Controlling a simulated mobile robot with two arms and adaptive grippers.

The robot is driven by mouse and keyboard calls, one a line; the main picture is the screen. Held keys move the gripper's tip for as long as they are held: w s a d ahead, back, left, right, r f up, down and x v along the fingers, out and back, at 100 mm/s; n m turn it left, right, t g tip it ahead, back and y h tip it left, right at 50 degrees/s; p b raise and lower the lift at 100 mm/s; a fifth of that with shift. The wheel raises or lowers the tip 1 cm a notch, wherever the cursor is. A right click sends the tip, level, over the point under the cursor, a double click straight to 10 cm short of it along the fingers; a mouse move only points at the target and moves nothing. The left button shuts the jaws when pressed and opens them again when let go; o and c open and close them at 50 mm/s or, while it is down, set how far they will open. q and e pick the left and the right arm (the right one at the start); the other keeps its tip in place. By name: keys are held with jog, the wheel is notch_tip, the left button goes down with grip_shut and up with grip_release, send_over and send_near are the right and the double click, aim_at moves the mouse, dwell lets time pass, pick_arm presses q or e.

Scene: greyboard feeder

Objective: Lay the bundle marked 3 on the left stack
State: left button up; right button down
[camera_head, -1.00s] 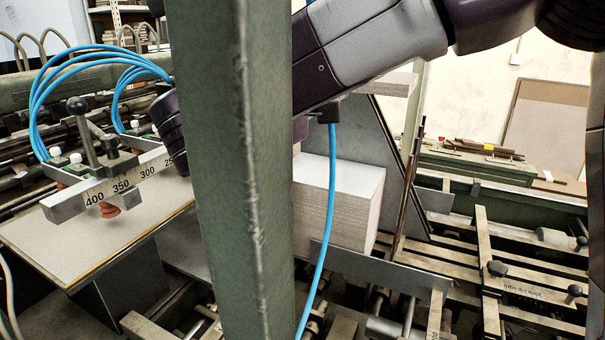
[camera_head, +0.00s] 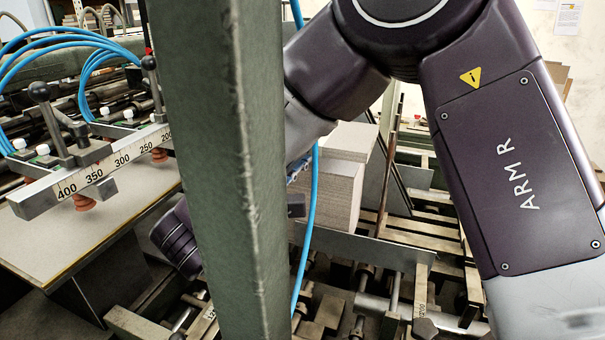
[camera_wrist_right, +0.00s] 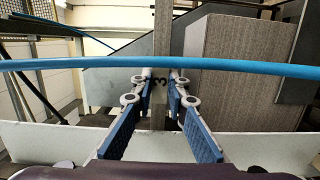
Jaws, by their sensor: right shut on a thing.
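My right gripper (camera_wrist_right: 160,85) is shut on a thin grey bundle (camera_wrist_right: 162,50); a 3 shows on its edge between the blue finger pads. In the head view this bundle (camera_head: 352,139) is level over a tall greyboard stack (camera_head: 328,200) and juts out past it to the right. The stack also shows to the right in the wrist view (camera_wrist_right: 240,75), with a narrow gap between it and the bundle. I cannot tell whether they touch. The post hides much of the right gripper (camera_head: 299,168) in the head view. My left gripper is not in view.
A green post (camera_head: 220,170) blocks the middle of the head view. A blue hose (camera_head: 312,215) hangs before the stack and crosses the wrist view. At left, a scaled bar (camera_head: 100,175) with suction cups is above a board (camera_head: 90,235). Metal rails lie right of the stack.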

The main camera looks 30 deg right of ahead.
notch_tip(320, 180, down, 4)
jog(key=shift+f, duration=0.2)
jog(key=c, duration=1.9)
grip_release()
jog(key=shift+s, duration=0.1)
jog(key=b+v, duration=0.1)
jog(key=v, duration=0.6)
jog(key=shift+a+b, duration=0.2)
jog(key=shift+b, duration=0.1)
jog(key=shift+s+f, duration=0.1)
jog(key=shift+s, duration=0.05)
